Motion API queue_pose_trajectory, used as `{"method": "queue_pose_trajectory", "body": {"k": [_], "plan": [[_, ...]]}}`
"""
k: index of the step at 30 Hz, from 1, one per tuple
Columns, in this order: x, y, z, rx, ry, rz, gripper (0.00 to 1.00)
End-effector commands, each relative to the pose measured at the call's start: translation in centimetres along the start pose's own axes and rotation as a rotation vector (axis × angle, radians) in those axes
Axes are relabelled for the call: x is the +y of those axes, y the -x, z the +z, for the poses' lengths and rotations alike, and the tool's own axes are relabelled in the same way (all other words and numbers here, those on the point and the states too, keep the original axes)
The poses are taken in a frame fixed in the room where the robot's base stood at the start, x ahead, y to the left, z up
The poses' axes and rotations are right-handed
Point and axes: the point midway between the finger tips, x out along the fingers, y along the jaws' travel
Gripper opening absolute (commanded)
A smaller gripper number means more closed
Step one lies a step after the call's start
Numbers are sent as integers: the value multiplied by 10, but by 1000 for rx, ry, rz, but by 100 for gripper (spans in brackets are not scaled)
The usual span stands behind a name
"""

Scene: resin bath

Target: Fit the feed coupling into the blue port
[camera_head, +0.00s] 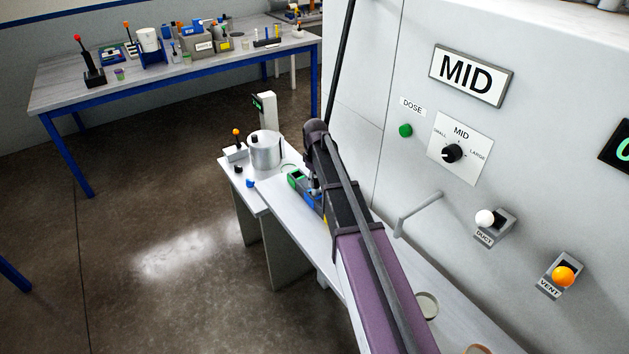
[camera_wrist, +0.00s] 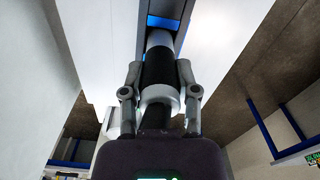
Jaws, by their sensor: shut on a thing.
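My gripper (camera_wrist: 158,72) is shut on the feed coupling (camera_wrist: 157,66), a cylinder with a black middle band and pale grey ends, in the wrist view. One finger lies on each side of it. The coupling's far end points at a dark grey fixture with blue faces, which looks like the blue port (camera_wrist: 164,22). That end overlaps the blue in the picture; I cannot tell whether it is touching, inside or still apart. In the head view my arm hides the gripper and coupling; a blue and green device (camera_head: 297,180) shows beside it.
A narrow pale bench (camera_head: 262,193) with a metal pot (camera_head: 265,150) runs along the machine wall. A lever handle (camera_head: 418,212), a DUCT knob (camera_head: 485,218) and an orange VENT knob (camera_head: 563,277) stick out from the wall.

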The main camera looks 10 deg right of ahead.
Motion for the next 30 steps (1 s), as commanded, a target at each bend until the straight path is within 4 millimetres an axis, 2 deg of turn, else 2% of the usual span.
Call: {"method": "queue_pose_trajectory", "body": {"k": [3, 4, 6, 7, 21, 30], "plan": [[0, -4, 0, 0, 0, 0, 0], [0, -3, 0, 0, 0, 0, 49], [0, -2, 0, 0, 0, 0, 70], [0, -2, 0, 0, 0, 0, 74], [1, -1, 0, 0, -1, 0, 74], [1, 12, 1, 0, -1, 0, 74]]}}
